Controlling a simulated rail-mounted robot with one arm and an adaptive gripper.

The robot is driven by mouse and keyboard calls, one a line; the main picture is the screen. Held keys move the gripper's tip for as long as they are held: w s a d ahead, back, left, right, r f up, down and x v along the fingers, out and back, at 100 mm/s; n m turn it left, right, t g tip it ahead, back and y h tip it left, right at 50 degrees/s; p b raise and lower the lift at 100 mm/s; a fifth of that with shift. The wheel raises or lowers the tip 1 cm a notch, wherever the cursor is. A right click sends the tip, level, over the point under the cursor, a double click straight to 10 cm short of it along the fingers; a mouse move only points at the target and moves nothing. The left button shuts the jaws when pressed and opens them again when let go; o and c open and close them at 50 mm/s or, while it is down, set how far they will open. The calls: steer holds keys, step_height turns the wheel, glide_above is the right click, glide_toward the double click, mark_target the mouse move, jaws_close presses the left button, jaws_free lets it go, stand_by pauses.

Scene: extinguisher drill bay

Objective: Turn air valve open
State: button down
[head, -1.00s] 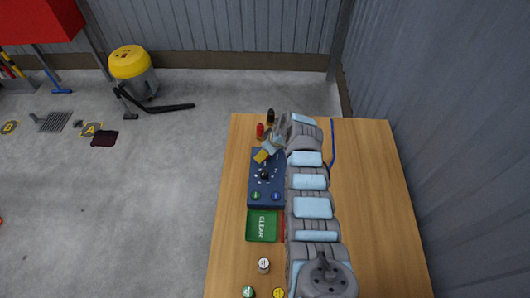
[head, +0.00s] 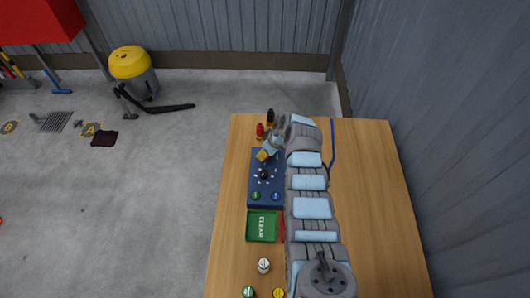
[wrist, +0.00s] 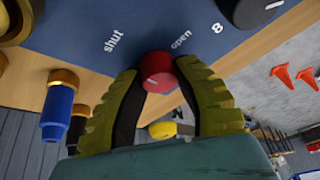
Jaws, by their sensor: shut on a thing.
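The air valve is a red knob (wrist: 157,71) on a blue panel (wrist: 90,22), between the printed words "shut" and "open" in the wrist view. My gripper (wrist: 157,80) has its two yellow-and-black fingers closed on either side of the knob. In the head view my gripper (head: 264,155) is at the far end of the blue panel (head: 256,181), and it hides the red knob there. The knob's pointer direction is not clear.
A black knob (head: 264,175) and round buttons are on the panel. A green tray (head: 262,226) marked CLEAR lies nearer. Red (head: 260,130) and black (head: 270,115) items stand beyond the panel. The wooden table's (head: 375,200) right side is mostly clear.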

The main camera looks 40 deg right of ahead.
steer(key=shift+a+m+p, duration=0.1)
steer(key=shift+m+p, duration=0.2)
steer(key=shift+p, duration=0.05)
steer(key=m+h+p, duration=0.2)
steer(key=m+p, duration=0.2)
steer(key=shift+r+m, duration=0.1)
steer(key=shift+m, duration=0.3)
steer(key=m+h+p, duration=0.1)
steer(key=m, duration=0.1)
steer(key=m+h+p, duration=0.1)
steer(key=m, duration=0.1)
steer(key=shift+m+g, duration=0.3)
steer(key=m, duration=0.2)
steer(key=m+g+h, duration=0.1)
steer(key=shift+f, duration=0.25)
steer(key=m+b, duration=0.1)
steer(key=m, duration=0.2)
steer(key=shift+f+g+h+b, duration=0.1)
steer(key=shift+g+h+b, duration=0.2)
steer(key=shift+g+b, duration=0.1)
steer(key=shift+s+m+g+b, duration=0.1)
steer(key=shift+m+g+b, duration=0.3)
steer(key=shift+m, duration=0.4)
